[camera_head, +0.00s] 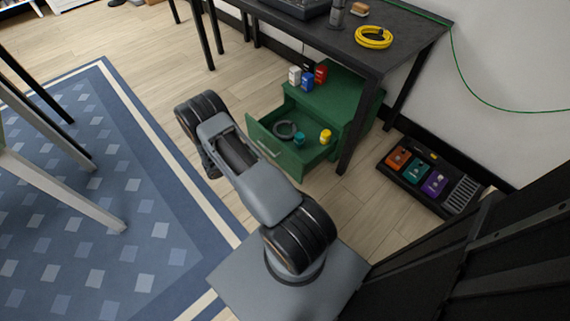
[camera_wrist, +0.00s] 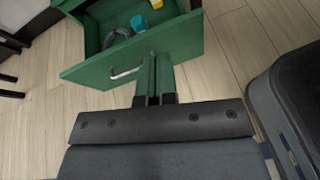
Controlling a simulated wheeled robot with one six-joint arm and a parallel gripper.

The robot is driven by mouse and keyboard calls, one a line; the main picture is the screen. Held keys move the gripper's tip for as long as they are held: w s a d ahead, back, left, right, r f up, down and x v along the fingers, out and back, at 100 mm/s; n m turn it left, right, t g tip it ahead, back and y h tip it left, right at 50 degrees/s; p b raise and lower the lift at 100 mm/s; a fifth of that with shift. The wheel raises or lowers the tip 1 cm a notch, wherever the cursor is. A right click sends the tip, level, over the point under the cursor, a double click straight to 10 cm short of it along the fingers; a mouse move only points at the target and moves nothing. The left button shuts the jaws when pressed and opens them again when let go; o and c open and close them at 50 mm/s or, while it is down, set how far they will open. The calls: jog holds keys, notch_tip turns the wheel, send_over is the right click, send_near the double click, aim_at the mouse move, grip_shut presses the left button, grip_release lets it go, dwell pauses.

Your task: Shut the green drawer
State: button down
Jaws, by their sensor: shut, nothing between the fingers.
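The green drawer (camera_head: 283,145) is pulled out of the green cabinet (camera_head: 335,100) under the dark table. Its front panel with a pale bar handle (camera_head: 268,149) faces my arm. Inside lie a grey coil (camera_head: 285,130), a small teal item (camera_head: 299,139) and a yellow item (camera_head: 325,136). In the wrist view the drawer front (camera_wrist: 185,42) fills the upper middle, with its handle (camera_wrist: 123,75) left of my fingers. My gripper (camera_wrist: 153,62) is shut and empty, its fingertips at the front panel; I cannot tell whether they touch. The head view hides my gripper behind the arm.
Small white, blue and red containers (camera_head: 307,77) stand on the cabinet. The table leg (camera_head: 358,125) is close to the drawer's right side. A pedal board (camera_head: 428,178) lies on the floor at right. A blue rug (camera_head: 120,200) covers the left; wood floor in front is clear.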

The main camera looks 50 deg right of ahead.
notch_tip(320, 180, down, 11)
jog(key=s+d+n+t+h+b, duration=0.1)
jog(key=s+d+n+t+b, duration=0.1)
jog(key=n, duration=0.1)
jog(key=b, duration=0.3)
send_near(289, 153)
jog(key=x, duration=0.2)
jog(key=f+x, duration=0.1)
jog(key=x, duration=0.2)
jog(key=shift+s, duration=0.1)
jog(key=shift+d+r, duration=0.1)
jog(key=shift+d, duration=0.95)
